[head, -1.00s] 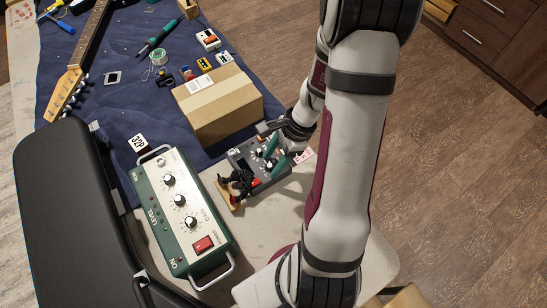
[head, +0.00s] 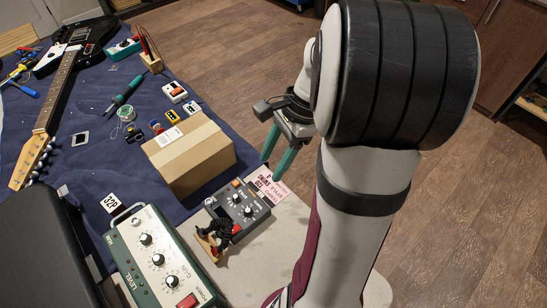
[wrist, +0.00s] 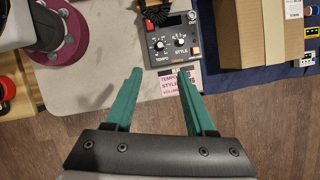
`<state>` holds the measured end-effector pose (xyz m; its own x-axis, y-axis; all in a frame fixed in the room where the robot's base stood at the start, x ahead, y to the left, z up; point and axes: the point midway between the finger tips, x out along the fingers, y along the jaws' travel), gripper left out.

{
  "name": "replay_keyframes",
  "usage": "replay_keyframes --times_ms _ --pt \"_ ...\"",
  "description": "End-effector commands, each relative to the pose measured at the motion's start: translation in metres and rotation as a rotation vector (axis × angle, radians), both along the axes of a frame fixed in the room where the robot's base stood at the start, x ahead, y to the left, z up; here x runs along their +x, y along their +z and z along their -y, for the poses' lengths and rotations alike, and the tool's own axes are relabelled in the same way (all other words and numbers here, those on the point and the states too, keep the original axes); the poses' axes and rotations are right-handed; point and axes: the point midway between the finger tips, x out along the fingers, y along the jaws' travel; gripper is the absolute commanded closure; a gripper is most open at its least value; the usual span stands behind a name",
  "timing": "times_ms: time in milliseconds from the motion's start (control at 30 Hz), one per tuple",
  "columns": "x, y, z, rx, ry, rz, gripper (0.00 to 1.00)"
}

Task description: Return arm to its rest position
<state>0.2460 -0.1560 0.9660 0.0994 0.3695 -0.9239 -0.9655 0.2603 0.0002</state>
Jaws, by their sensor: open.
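My gripper (head: 277,148) has two green fingers and is raised to the right of the cardboard box, past the table edge in the head view. In the wrist view the fingers (wrist: 159,78) are spread apart with nothing between them. A grey pedal with knobs (head: 238,208) lies on the table below and left of my gripper. It also shows in the wrist view (wrist: 170,55), beyond the fingertips. A pink label card (head: 269,188) lies beside the pedal.
A cardboard box (head: 190,160) stands on the blue cloth (head: 85,108). A green amplifier unit (head: 160,262) and a black case (head: 45,245) are at the front left. An electric guitar (head: 60,85) lies at the back left. The wooden floor (head: 230,55) is clear.

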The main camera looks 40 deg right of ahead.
Motion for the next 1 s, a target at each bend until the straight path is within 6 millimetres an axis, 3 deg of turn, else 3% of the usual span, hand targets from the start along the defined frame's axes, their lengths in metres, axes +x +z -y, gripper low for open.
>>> replay_keyframes --times_ms 333,367,467,533,633,700,800,1000 --pt "0.001 0.002 -0.006 -0.006 0.026 0.005 0.45" --pt "0.0 0.005 -0.015 -0.015 0.067 0.011 0.45" --pt "-0.012 0.024 -0.078 -0.082 0.377 0.065 0.45" --pt "-0.038 0.034 -0.129 -0.138 0.674 0.121 0.45" --pt "-0.081 0.034 -0.171 -0.199 1.033 0.194 0.45" --pt "-0.103 0.03 -0.184 -0.223 1.201 0.231 0.45" --pt "-0.117 0.027 -0.19 -0.241 1.312 0.256 0.45" --pt "-0.118 0.026 -0.19 -0.241 1.318 0.256 0.45"
